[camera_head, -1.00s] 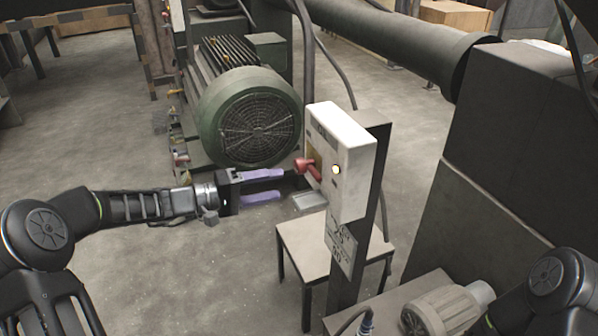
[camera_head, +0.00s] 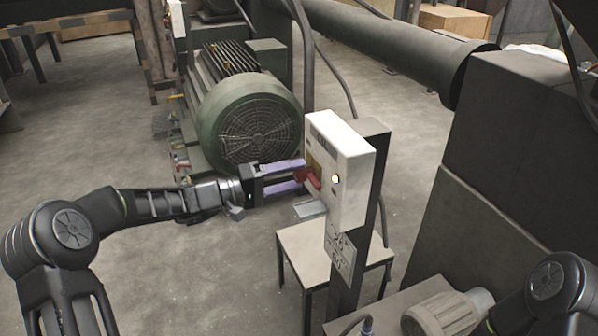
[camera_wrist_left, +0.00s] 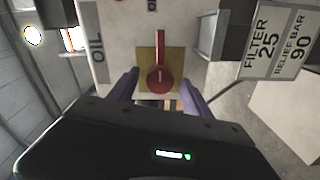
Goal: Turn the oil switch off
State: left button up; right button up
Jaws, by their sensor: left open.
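The oil switch is a red rotary handle (camera_head: 309,178) on the side face of a white control box (camera_head: 345,155) on a dark post. In the left wrist view the red handle (camera_wrist_left: 159,72) sits on a yellow-brown plate (camera_wrist_left: 147,57), with the word OIL beside it. My left gripper (camera_head: 302,176) is open, with its purple fingers at the handle.
A lit round lamp (camera_head: 335,179) is on the box's front. A small table (camera_head: 303,250) stands below the box. A green motor (camera_head: 250,125) is behind my left gripper. A large dark cabinet (camera_head: 520,150) stands at the right.

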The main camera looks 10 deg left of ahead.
pick_arm(q)
jog(key=shift+x, duration=0.95)
jog(key=shift+c, duration=0.5)
grip_shut()
